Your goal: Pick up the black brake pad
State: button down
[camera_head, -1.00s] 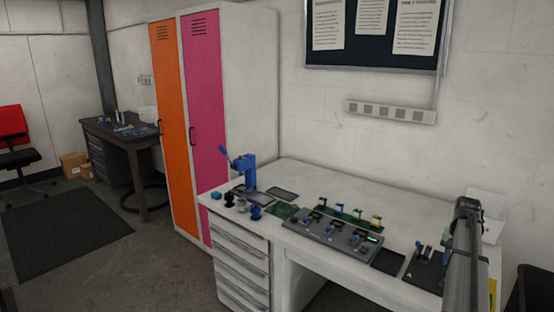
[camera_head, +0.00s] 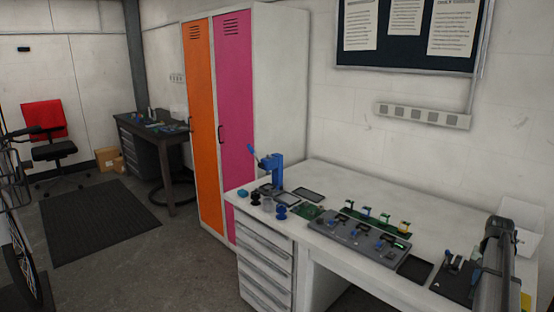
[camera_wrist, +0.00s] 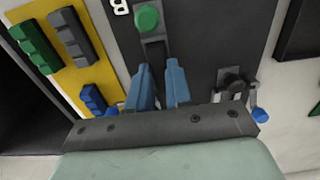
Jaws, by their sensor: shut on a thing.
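In the wrist view my gripper (camera_wrist: 160,72) shows two blue fingers, close together, over a black plate (camera_wrist: 208,28). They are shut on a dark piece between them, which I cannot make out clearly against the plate. A dark grey bar with a green knob (camera_wrist: 147,17) lies just beyond the fingertips. A dark grey ridged block (camera_wrist: 72,37), possibly a brake pad, lies on a yellow panel (camera_wrist: 72,78) to the left, apart from the fingers. Beside it are a green block (camera_wrist: 35,46) and a blue block (camera_wrist: 93,97). In the head view my arm hides the gripper.
A dark fitting with a blue knob (camera_wrist: 259,115) stands close right of the fingers. In the head view the white workbench (camera_head: 330,178) carries a grey fixture block (camera_head: 360,238), a blue press (camera_head: 272,170) and a dark tray (camera_head: 415,268). The bench's back strip is clear.

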jog(key=shift+r, duration=0.2)
jog(key=shift+r, duration=3.3)
jog(key=shift+a, duration=0.1)
